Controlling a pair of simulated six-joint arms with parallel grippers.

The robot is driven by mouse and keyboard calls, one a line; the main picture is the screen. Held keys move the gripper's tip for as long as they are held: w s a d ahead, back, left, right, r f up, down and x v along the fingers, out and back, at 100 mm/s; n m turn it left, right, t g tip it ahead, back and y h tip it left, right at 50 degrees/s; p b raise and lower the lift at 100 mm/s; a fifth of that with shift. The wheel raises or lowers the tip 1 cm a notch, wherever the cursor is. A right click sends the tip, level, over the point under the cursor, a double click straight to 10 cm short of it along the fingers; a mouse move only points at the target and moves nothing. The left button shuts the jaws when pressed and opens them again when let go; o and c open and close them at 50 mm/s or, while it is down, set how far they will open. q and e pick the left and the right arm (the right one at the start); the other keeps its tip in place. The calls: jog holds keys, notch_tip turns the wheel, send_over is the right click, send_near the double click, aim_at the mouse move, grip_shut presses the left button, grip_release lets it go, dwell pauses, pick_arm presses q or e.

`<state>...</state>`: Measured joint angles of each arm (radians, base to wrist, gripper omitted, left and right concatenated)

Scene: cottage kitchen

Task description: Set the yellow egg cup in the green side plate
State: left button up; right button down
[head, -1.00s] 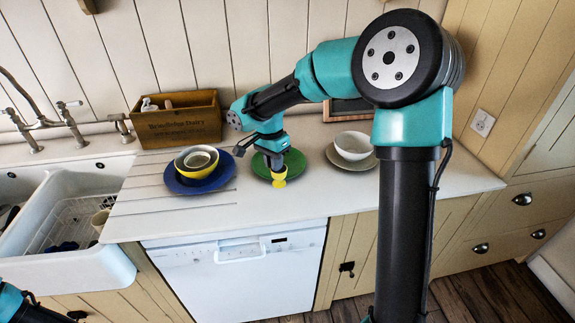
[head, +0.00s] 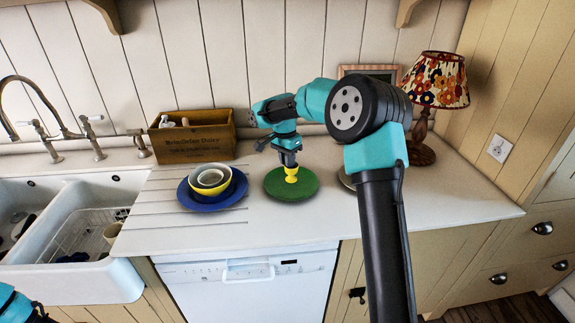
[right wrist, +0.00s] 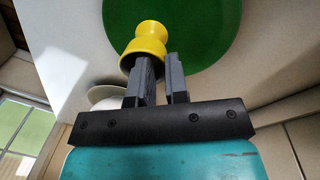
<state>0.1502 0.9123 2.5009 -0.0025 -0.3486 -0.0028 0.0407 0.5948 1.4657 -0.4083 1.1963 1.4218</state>
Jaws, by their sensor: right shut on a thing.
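The yellow egg cup (head: 291,174) is in the jaws of my right gripper (head: 289,162), in front of or over the green side plate (head: 274,184) in the head view. In the right wrist view the egg cup (right wrist: 146,42) shows at the fingertips of the right gripper (right wrist: 162,62), overlapping the edge of the green plate (right wrist: 205,30). I cannot tell whether the cup touches the plate. My left arm shows only at the bottom left corner of the head view; its fingers are out of sight.
A blue plate (head: 201,203) with stacked bowls (head: 212,179) stands left of the green plate. A wooden crate (head: 193,138) is behind it, and a patterned lamp (head: 435,80) stands at the right. The sink (head: 80,240) is at the left. My right arm partly hides a pale dish (head: 347,181).

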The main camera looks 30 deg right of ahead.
jog(key=shift+w+d+f, duration=0.1)
jog(key=shift+w+d, duration=0.25)
jog(key=shift+w, duration=0.2)
jog(key=shift+w+d, duration=0.35)
jog(key=shift+w, duration=0.2)
jog(key=shift+f, duration=0.1)
jog(key=shift+f, duration=1.65)
jog(key=shift+f, duration=0.4)
jog(key=c, duration=1.1)
grip_release()
jog(key=shift+r, duration=0.1)
jog(key=r, duration=0.8)
jog(key=w+r, duration=0.1)
jog(key=r, duration=0.3)
jog(key=shift+a+r, duration=0.2)
jog(key=shift+r, duration=0.1)
